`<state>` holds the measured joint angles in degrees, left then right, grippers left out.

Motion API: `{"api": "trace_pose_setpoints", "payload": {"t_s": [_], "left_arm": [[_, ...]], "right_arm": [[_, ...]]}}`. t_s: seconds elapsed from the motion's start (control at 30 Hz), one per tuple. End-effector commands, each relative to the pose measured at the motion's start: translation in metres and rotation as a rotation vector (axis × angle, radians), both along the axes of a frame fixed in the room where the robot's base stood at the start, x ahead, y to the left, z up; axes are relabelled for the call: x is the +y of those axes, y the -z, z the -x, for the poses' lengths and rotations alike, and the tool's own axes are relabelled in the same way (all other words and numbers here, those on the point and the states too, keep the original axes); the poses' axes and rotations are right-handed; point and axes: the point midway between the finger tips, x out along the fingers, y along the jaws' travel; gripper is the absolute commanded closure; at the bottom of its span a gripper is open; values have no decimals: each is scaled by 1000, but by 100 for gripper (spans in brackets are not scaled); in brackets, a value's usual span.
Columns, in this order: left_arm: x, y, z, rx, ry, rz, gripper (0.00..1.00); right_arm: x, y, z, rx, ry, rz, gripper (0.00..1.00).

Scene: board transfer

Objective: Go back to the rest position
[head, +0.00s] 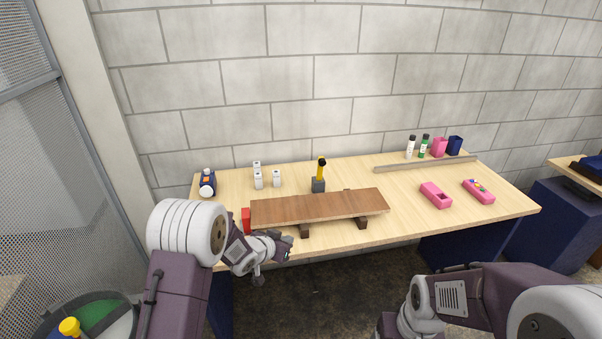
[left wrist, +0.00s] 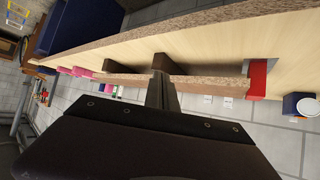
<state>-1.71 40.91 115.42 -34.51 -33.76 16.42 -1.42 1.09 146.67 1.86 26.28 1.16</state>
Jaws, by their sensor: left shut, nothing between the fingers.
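A long brown board (head: 320,205) lies level across dark supports (head: 361,222) near the front left of the table. A red block (head: 246,220) sits at its left end. In the left wrist view the board's rough edge (left wrist: 205,86) and the red block (left wrist: 259,80) show upside down. My left gripper (head: 288,249) is shut and empty, just in front of the board near the table's front edge. Its closed fingers also show in the left wrist view (left wrist: 161,92). Whether they touch the board I cannot tell. My right arm is folded at lower right; its fingers do not show.
On the table (head: 420,222) stand a blue bottle (head: 207,184), white blocks (head: 258,180), a yellow-handled tool in a grey holder (head: 318,185), pink trays (head: 436,195) and a grey rail (head: 425,164). Bottles and cups stand behind the rail. The floor before the table is clear.

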Motion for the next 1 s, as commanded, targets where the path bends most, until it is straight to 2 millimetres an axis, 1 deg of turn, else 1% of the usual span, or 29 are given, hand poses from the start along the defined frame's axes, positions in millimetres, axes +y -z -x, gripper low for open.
{"api": "trace_pose_setpoints", "payload": {"t_s": [0.07, 0.13, 0.17, 0.2, 0.23, 0.27, 0.3, 0.37, 0.4, 0.43, 0.47, 0.5, 0.6, 0.63, 0.7, 0.8, 1.0], "left_arm": [[0, -14, -4, -26, 0, 1, 100], [0, -46, -10, -82, -2, 3, 100], [2, -65, -9, -110, -10, 7, 100], [8, -89, -3, -129, -42, 12, 100], [16, -100, 6, -118, -81, 8, 100], [27, -106, 19, -91, -128, -4, 100], [43, -107, 41, -31, -196, -23, 100], [65, -94, 86, 103, -293, -56, 100], [75, -83, 116, 199, -342, -73, 100], [81, -73, 138, 270, -369, -83, 100], [84, -64, 160, 340, -392, -91, 100], [87, -52, 188, 433, -414, -101, 100], [87, -27, 245, 637, -438, -119, 100], [86, -22, 259, 688, -439, -125, 100], [84, -15, 282, 777, -436, -134, 100], [83, -12, 298, 843, -419, -149, 100], [83, -12, 299, 847, -409, -157, 100]], "right_arm": [[0, 0, 0, 0, 0, 0, 22], [0, 0, 0, 0, 0, 0, 22], [0, 0, 0, 0, 0, 0, 22], [0, 0, 0, 0, 0, 0, 22], [0, 0, 0, 0, 0, 0, 22], [0, 0, 0, 0, 0, 0, 22], [0, 0, 0, 0, 0, 0, 22], [0, 0, 0, 0, 0, 0, 22], [0, 0, 0, 0, 0, 0, 22], [0, 0, 0, 0, 0, 0, 22], [0, 0, 0, 0, 0, 0, 22], [0, 0, 0, 0, 0, 0, 22], [0, 0, 0, 0, 0, 0, 22], [0, 0, 0, 0, 0, 0, 22], [0, 0, 0, 0, 0, 0, 22], [0, 0, 0, 0, 0, 0, 22], [0, 0, 0, 0, 0, 0, 22]]}}
